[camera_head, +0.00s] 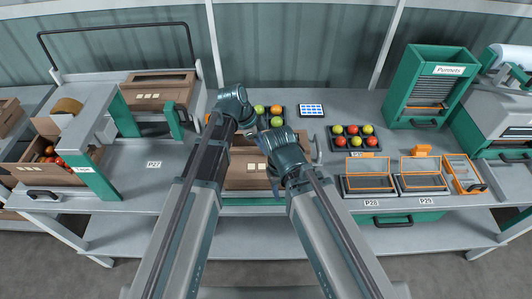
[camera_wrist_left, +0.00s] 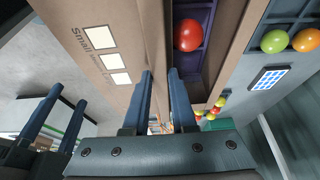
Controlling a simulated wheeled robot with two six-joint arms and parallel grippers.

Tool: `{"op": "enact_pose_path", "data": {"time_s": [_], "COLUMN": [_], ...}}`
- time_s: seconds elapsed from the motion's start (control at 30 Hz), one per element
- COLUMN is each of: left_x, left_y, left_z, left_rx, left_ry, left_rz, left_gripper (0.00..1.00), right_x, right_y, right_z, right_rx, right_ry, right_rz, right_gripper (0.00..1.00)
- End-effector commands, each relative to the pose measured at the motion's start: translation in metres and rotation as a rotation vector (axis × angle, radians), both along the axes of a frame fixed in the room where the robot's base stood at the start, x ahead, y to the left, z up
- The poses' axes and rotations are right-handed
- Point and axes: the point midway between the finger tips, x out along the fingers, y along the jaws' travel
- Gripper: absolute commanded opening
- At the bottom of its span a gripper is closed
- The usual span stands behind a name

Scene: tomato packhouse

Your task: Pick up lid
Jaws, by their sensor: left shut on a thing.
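The brown cardboard lid (camera_wrist_left: 125,35) fills the upper left of the left wrist view, with "Small" printed on it and a row of white labels. My left gripper (camera_wrist_left: 160,76) is shut on the lid's edge, beside an open carton (camera_wrist_left: 238,55) with a purple tray and a red tomato inside. In the head view brown cardboard (camera_head: 247,172) shows between my arms, and my wrists hide much of it and my left fingertips. My right gripper (camera_wrist_left: 55,120) shows at the left of the left wrist view, its fingers apart with nothing visible between them.
A tray of tomatoes (camera_head: 352,136) and a keypad-like panel (camera_head: 311,110) stand on the bench to the right. Orange-framed stations (camera_head: 368,181) are farther right, near the green Punnets dispenser (camera_head: 432,85). A closed carton (camera_head: 158,95) sits at the back left. The bench near P27 is clear.

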Motion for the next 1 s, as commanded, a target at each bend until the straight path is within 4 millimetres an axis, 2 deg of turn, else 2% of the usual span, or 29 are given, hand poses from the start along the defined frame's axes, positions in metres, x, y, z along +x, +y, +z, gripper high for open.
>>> {"op": "enact_pose_path", "data": {"time_s": [0.57, 0.77, 1.0], "left_x": [0.0, 0.0, 0.0], "left_y": [0.0, 0.0, 0.0], "left_z": [0.005, 0.024, 0.06], "left_rx": [0.0, 0.0, 0.0], "left_ry": [0.0, 0.0, 0.0], "left_rz": [0.0, 0.0, 0.0], "left_gripper": [0.0, 0.0, 0.0], "right_x": [0.0, 0.0, 0.0], "right_y": [0.0, 0.0, 0.0], "right_z": [0.005, 0.024, 0.06], "right_rx": [0.0, 0.0, 0.0], "right_ry": [0.0, 0.0, 0.0], "right_rz": [0.0, 0.001, 0.002], "right_gripper": [0.5, 0.5, 0.5]}}
